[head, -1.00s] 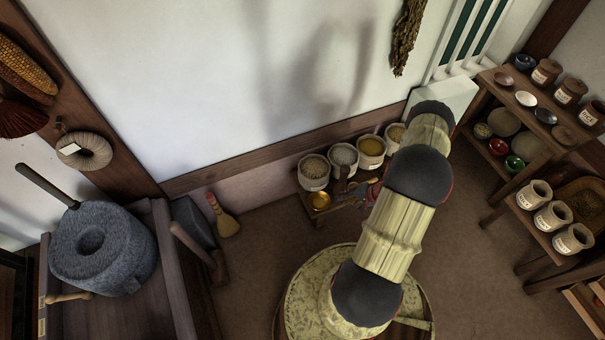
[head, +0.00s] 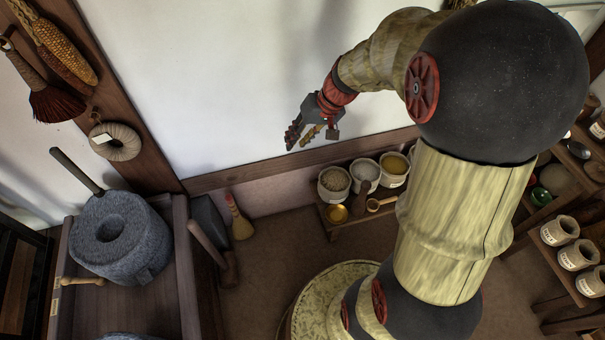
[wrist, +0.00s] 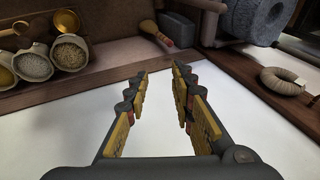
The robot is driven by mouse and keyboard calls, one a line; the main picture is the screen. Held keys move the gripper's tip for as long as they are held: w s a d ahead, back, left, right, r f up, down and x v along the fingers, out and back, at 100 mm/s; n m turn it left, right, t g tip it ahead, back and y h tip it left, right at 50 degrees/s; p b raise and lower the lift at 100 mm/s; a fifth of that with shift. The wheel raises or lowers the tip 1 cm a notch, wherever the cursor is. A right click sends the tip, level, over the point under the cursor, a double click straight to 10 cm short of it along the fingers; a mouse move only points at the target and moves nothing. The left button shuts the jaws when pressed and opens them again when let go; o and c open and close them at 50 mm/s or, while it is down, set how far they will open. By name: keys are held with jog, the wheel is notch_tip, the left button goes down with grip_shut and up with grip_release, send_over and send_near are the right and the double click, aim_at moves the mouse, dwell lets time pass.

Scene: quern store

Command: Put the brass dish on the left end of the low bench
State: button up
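The low bench (head: 332,230) stands against the wall, behind my round base. The brass dish (head: 338,214) rests at the left end of the bench, in front of the leftmost pot. It also shows at the top left of the wrist view (wrist: 66,21), apart from my fingers. My gripper (head: 302,140) is raised in front of the white wall, above and left of the bench. In the wrist view its two fingers (wrist: 160,72) are spread with nothing between them. My arm hides the right end of the bench.
Labelled pots of grain (head: 365,172) line the back of the bench, with a wooden scoop (head: 380,204) in front. A hand brush (head: 240,218) leans left of it. A stone quern (head: 120,240) sits far left. Shelves with jars (head: 560,230) stand right.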

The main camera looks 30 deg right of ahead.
jog(key=s+a+r+n+h, duration=0.1)
jog(key=s+a+r, duration=0.2)
jog(key=s, duration=0.3)
jog(key=s+a+r+n+t+h, duration=0.1)
jog(key=s+a+r, duration=0.2)
jog(key=s+r, duration=0.3)
jog(key=s+a+r+n+h, duration=0.1)
jog(key=s+a+r, duration=0.2)
jog(key=s+r, duration=0.2)
jog(key=shift+s+a+t+h, duration=0.3)
jog(key=shift+s+a+t, duration=0.1)
jog(key=shift+s, duration=0.75)
